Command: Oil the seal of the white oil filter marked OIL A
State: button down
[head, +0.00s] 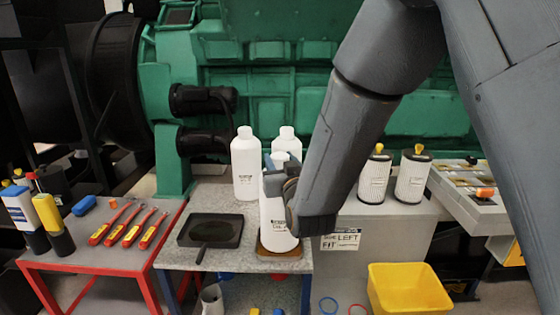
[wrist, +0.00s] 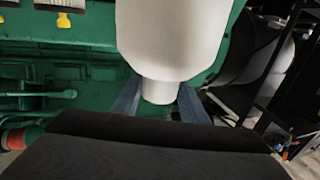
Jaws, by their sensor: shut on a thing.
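My gripper (head: 280,168) is shut around the narrow neck of a white bottle (head: 275,218) with a dark label too small to read. The bottle is upright, on or just above a brown pad (head: 296,250) on the grey table. In the wrist view the blue fingers of my gripper (wrist: 160,100) sit either side of the neck of the white bottle (wrist: 168,35). Two white cylinders with yellow tops, the left one (head: 375,180) and the right one (head: 412,180), look like filters and stand on a grey surface at right. I cannot read OIL A on either; their seals cannot be made out.
Two more white bottles (head: 245,165) stand behind the held one. A black tray (head: 211,230) lies left of it. Red-handled tools (head: 128,225) lie on a red bench. A yellow bin (head: 408,288) is at lower right. A green engine (head: 270,75) fills the back.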

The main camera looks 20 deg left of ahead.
jog(key=shift+f, duration=0.2)
dwell(1.1)
jog(key=shift+r+p, duration=1.75)
jog(key=shift+r, duration=1.85)
